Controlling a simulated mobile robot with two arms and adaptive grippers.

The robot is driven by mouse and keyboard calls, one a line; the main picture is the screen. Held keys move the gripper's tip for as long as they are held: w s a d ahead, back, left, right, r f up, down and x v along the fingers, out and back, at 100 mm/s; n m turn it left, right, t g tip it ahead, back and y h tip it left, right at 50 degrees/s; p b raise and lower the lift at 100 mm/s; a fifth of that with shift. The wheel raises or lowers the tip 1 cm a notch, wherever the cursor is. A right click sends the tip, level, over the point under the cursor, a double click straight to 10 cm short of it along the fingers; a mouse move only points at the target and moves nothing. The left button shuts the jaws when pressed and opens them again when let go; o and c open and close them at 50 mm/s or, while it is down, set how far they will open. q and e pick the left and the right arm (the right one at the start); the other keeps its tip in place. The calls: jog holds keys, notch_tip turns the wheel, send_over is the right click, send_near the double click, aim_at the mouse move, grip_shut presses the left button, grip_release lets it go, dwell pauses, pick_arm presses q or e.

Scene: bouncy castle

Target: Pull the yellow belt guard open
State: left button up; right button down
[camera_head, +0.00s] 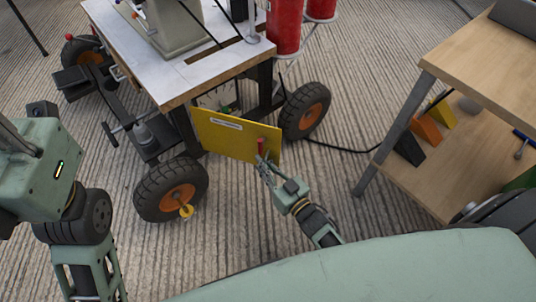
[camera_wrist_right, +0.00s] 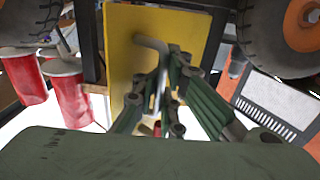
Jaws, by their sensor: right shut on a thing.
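The yellow belt guard (camera_head: 225,136) is a flat panel with a white label, low on the side of the wheeled cart. Its left edge is by the cart's front leg. Its right edge stands out from the frame, with a gap where inner parts show. My right gripper (camera_head: 263,164) is shut on the guard's handle (camera_head: 261,147), which has a red end, near the right edge. In the right wrist view the yellow panel (camera_wrist_right: 123,50) is behind the fingers (camera_wrist_right: 160,98) and a grey bent handle bar (camera_wrist_right: 150,43). My left arm is at the left; its gripper is out of view.
The cart (camera_head: 235,58) has black tyres (camera_head: 305,110) with orange hubs close to the guard. Red cylinders (camera_head: 284,25) stand behind it. A wooden workbench (camera_head: 485,60) is at the right, and a black cable (camera_head: 340,147) runs between. Bare floor lies in front of the guard.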

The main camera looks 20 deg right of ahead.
jog(key=shift+s+d+f, duration=0.15)
jog(key=shift+s+f, duration=0.05)
jog(key=shift+s, duration=0.2)
jog(key=c, duration=2.2)
grip_release()
jog(key=shift+s+d+r, duration=0.1)
jog(key=shift+r, duration=0.1)
